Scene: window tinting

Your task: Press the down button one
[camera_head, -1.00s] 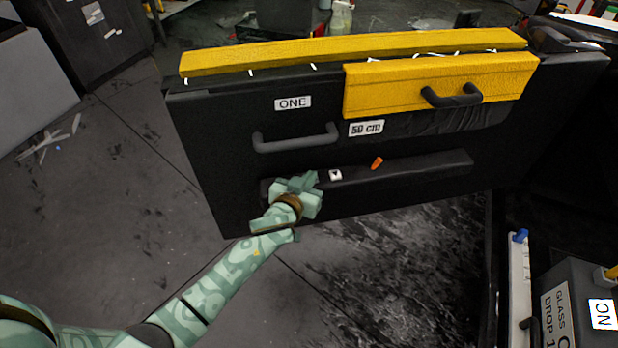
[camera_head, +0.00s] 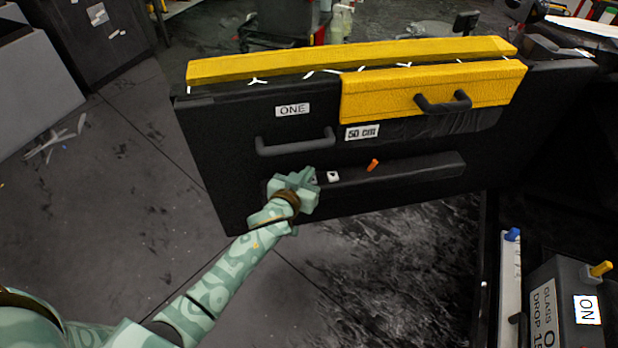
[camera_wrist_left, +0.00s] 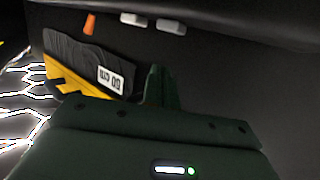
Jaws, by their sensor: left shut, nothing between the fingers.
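The black door panel labelled ONE (camera_head: 292,110) has a dark armrest strip with two small white buttons. The right button (camera_head: 333,176) carries a dark mark; the left one (camera_head: 313,180) is partly hidden by my left gripper. My left gripper (camera_head: 308,177) is shut and empty, with its tip at the left button; I cannot tell whether it touches. In the left wrist view both white buttons, one (camera_wrist_left: 133,19) and the other (camera_wrist_left: 171,26), show above the dark gripper (camera_wrist_left: 162,84), their markings unreadable. My right gripper is not in view.
A black handle (camera_head: 295,143) sits above the strip. An orange lever (camera_head: 373,165) stands right of the buttons. A yellow panel (camera_head: 430,90) with a handle covers the upper right. A box with an ON label (camera_head: 587,310) is at lower right.

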